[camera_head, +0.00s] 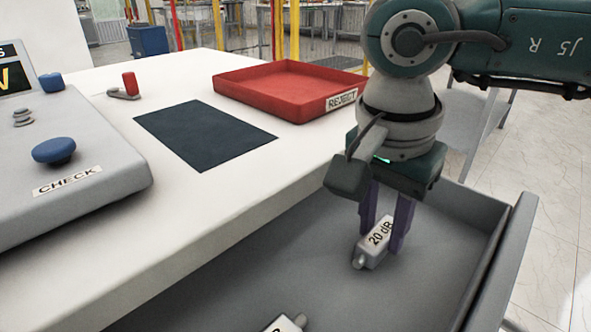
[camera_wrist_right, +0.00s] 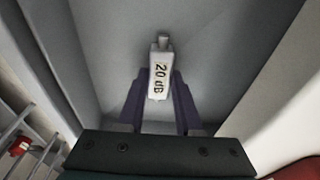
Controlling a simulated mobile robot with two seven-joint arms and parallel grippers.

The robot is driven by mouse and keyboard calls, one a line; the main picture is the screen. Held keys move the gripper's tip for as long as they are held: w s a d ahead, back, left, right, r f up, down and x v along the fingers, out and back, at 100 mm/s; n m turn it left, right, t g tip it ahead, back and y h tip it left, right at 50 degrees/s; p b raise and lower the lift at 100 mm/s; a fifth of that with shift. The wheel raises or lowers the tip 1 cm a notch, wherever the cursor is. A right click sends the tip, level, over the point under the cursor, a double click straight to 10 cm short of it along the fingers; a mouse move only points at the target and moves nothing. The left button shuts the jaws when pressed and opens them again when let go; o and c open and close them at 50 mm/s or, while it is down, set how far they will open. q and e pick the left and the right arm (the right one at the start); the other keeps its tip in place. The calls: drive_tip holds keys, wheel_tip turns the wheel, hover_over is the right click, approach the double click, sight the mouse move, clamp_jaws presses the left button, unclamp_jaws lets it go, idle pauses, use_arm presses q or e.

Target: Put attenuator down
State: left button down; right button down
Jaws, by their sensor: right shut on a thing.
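The attenuator (camera_head: 374,245) is a small light grey block labelled "20 dB" with a metal connector at its end. My right gripper (camera_head: 386,236) is shut on it, with purple fingers on both sides, inside the open grey drawer (camera_head: 300,262). The attenuator also shows between the fingers in the right wrist view (camera_wrist_right: 160,75), over the grey drawer floor. I cannot tell whether it touches the floor. A second similar grey block (camera_head: 287,323) lies in the drawer at the bottom edge, partly cut off. My left gripper is not in view.
A red tray (camera_head: 285,88) labelled "REJECT" and a dark mat (camera_head: 204,134) lie on the white table (camera_head: 185,205). A grey device (camera_head: 70,170) with a blue button labelled "CHECK" stands at left. A red-handled part (camera_head: 129,84) lies behind the mat. Drawer floor around the gripper is clear.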

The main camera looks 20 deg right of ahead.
sight(372, 242)
drive_tip(key=shift+f, duration=0.2)
drive_tip(key=c, duration=0.6)
unclamp_jaws()
drive_tip(key=shift+r, duration=0.1)
drive_tip(key=shift+r, duration=0.6)
drive_tip(key=r, duration=0.3)
drive_tip(key=a+r+p, duration=0.1)
drive_tip(key=r, duration=0.7)
drive_tip(key=shift+s+a, duration=0.3)
drive_tip(key=shift+a, duration=0.05)
